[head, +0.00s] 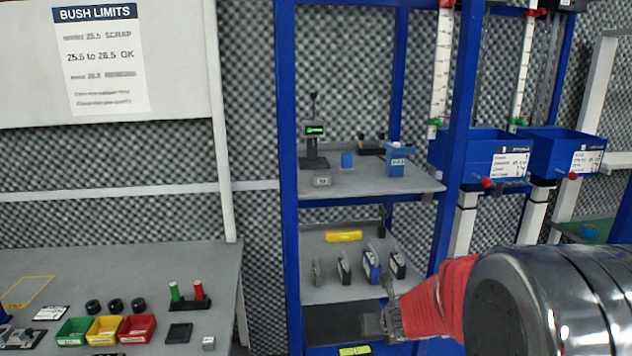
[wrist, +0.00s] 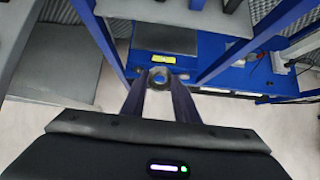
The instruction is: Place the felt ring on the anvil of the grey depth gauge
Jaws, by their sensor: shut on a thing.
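A grey ring (wrist: 170,82), which I take to be the felt ring, is pinched between the two fingertips of my gripper (wrist: 160,80) in the wrist view. In the head view my gripper (head: 388,312) is in front of the lower part of the blue rack, and the ring cannot be made out there. A dark grey stand with a green-lit display (head: 314,150), which looks like the grey depth gauge, stands on the rack's upper shelf, above and left of my gripper. Its anvil is too small to tell.
The blue rack's posts (head: 291,220) frame the shelves. Several upright tools and a yellow item (head: 344,237) are on the shelf below. Blue bins (head: 497,150) hang at right.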

